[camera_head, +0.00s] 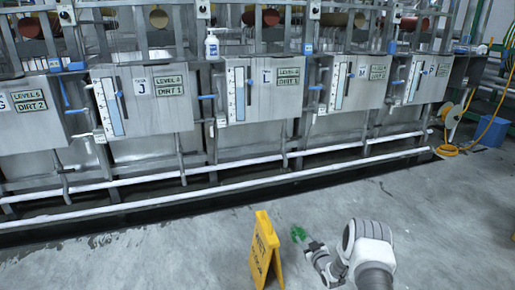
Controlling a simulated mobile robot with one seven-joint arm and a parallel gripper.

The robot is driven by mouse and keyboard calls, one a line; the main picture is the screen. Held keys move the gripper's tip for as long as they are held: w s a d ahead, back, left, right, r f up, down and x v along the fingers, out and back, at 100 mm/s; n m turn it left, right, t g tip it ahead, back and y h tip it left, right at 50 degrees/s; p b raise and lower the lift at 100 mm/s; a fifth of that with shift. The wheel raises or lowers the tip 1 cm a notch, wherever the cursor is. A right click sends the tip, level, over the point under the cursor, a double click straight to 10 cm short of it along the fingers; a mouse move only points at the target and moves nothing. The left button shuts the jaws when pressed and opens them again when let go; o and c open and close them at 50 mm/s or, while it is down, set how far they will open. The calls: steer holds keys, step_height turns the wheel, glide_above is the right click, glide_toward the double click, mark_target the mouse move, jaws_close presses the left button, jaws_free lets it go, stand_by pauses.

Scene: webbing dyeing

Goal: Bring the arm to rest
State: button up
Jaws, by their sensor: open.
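My arm (368,248) shows at the bottom, right of centre, white and grey and bent low over the floor. My gripper (311,245) is at its left end, small in the picture, and points up and left. It is open. A small green thing (298,233) is just beyond the fingertips; I cannot tell whether it touches them or lies on the floor.
A yellow wet-floor sign (264,250) stands just left of my gripper. Steel tanks (265,90) with white pipes (240,187) line the back. A white bottle (212,45) stands on them. A yellow hose (447,150) and blue bin (488,132) are at right. Floor (130,260) at left is clear.

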step_height(320, 180, up, 20)
steer(key=w+d+m+g+h, duration=0.1)
steer(key=w+g+h, duration=0.1)
steer(key=s+r+m+g+h, duration=0.1)
steer(key=s+r, duration=0.4)
steer(key=r, duration=0.3)
steer(key=s+r+m+g+h, duration=0.1)
steer(key=s+r, duration=0.4)
steer(key=r, duration=0.4)
steer(key=s+a+r+g, duration=0.1)
steer(key=s+r, duration=0.2)
steer(key=s, duration=0.3)
steer(key=s+a+r+m+g, duration=0.1)
steer(key=s+r, duration=0.1)
steer(key=s, duration=0.4)
steer(key=s+a+r, duration=0.1)
steer(key=s+r, duration=0.2)
steer(key=s, duration=0.3)
steer(key=s+a+m+g+p, duration=0.1)
steer(key=s+a+g, duration=0.2)
steer(key=s, duration=1.9)
step_height(320, 180, up, 27)
steer(key=p, duration=2.7)
steer(key=shift+w+r+y, duration=0.15)
steer(key=shift+r+y, duration=0.05)
steer(key=shift+y, duration=0.1)
steer(key=shift+d+m, duration=0.25)
steer(key=shift+m, duration=0.05)
